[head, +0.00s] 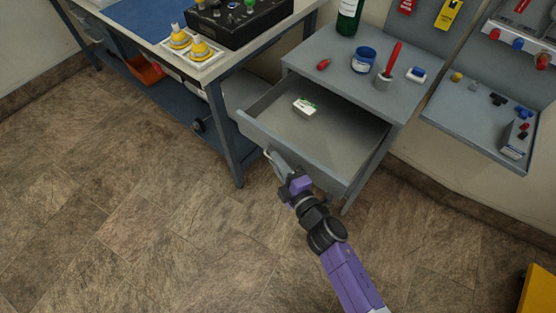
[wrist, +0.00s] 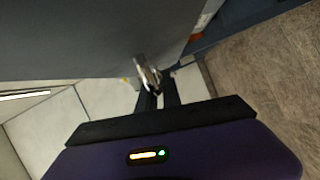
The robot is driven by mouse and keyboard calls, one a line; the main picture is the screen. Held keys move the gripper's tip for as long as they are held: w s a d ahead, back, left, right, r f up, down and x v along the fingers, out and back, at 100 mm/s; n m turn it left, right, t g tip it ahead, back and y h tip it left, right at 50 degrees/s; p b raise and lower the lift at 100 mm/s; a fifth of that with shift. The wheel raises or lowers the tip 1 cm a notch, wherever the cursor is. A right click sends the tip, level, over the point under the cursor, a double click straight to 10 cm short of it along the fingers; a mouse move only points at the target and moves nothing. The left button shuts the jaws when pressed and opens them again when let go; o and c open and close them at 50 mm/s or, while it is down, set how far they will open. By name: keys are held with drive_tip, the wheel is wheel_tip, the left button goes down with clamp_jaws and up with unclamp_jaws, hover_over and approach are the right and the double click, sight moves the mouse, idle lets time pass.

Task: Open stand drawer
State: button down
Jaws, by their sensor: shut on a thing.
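The grey stand (head: 330,75) stands at the upper right in the head view. My gripper (head: 275,160) is at the drawer's front, shut on the drawer handle. In the wrist view my gripper fingers (wrist: 157,98) close around the metal handle (wrist: 147,72) on the grey drawer front (wrist: 90,40). The exact grip on the handle is small and partly hidden in the head view.
A workbench (head: 226,135) with a black device (head: 240,20) stands at left. A shelf (head: 465,110) is at right. The floor (head: 130,210) in front is clear.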

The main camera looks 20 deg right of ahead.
drive_tip(key=shift+s+a+f, duration=0.1)
drive_tip(key=shift+s+a, duration=0.2)
drive_tip(key=c, duration=1.5)
unclamp_jaws()
drive_tip(key=shift+v, duration=3.9)
drive_tip(key=s+d+r+m+h, duration=0.15)
drive_tip(key=s+m, duration=0.25)
drive_tip(key=s, duration=0.5)
drive_tip(key=s+d+r+m+h, duration=0.1)
drive_tip(key=s+d+r+m, duration=0.2)
drive_tip(key=s+m, duration=0.35)
drive_tip(key=s+d+r+m, duration=0.1)
drive_tip(key=s+r+m, duration=0.1)
drive_tip(key=s+r, duration=0.2)
drive_tip(key=s+d+r+m+g+h, duration=0.1)
drive_tip(key=s+r+m, duration=0.2)
drive_tip(key=s+r, duration=0.1)
drive_tip(key=s+d+r+m, duration=0.1)
drive_tip(key=s+r+m, duration=0.2)
drive_tip(key=s, duration=0.3)
drive_tip(key=shift+s+r+g+h, duration=0.3)
drive_tip(key=shift+s+r+h, duration=0.05)
drive_tip(key=shift+r, duration=0.25)
